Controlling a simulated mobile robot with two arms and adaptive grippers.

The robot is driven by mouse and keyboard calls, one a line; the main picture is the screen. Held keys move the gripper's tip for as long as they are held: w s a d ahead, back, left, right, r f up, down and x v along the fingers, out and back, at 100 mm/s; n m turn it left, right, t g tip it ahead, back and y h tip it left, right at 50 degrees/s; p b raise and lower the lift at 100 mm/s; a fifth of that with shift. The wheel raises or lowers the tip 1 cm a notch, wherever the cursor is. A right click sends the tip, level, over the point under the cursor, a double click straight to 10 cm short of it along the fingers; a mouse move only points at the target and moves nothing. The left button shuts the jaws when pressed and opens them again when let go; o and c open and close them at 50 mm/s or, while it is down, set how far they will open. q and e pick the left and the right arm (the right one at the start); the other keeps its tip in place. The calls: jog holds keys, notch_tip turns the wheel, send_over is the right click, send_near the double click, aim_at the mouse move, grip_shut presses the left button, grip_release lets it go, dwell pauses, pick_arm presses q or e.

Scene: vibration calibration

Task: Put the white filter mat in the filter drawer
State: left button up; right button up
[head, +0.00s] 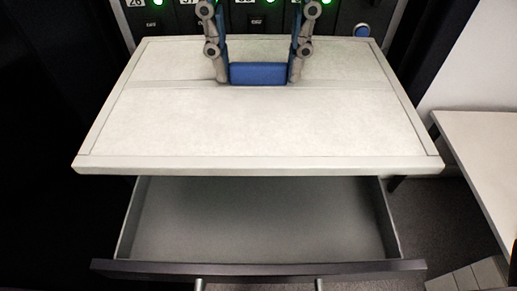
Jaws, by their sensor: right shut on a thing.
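The white filter mat (270,125) is a wide, flat, pale panel with a raised rim. It appears level, above the back part of the pulled-out filter drawer (250,267), which is grey inside and empty where it shows. The mat hides the drawer's rear. My right gripper (257,76) comes in from the top, with its two fingers on either side of a blue block at the mat's far middle. It is shut on this block, which looks like the mat's grip. My left gripper is not in view.
Behind the mat is a dark panel with green lights, number labels and a blue round button (362,30). A white table (488,160) stands at the right, with a pale box-like thing (470,278) below it. The left side is dark.

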jog(key=shift+f, duration=0.45)
jog(key=f, duration=0.4)
jog(key=f+p, duration=0.1)
jog(key=f, duration=0.4)
jog(key=f+p, duration=0.1)
jog(key=f, duration=0.4)
jog(key=shift+s+f, duration=0.25)
jog(key=shift+s, duration=0.15)
notch_tip(320, 180, down, 3)
jog(key=shift+s+f+p, duration=0.1)
jog(key=shift+f+p, duration=0.1)
jog(key=shift+p, duration=0.4)
jog(key=shift+f, duration=0.45)
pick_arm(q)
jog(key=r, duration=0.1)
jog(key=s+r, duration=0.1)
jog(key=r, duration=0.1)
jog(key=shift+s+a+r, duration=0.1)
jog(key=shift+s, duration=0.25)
pick_arm(e)
jog(key=o, duration=1.3)
jog(key=shift+f, duration=0.1)
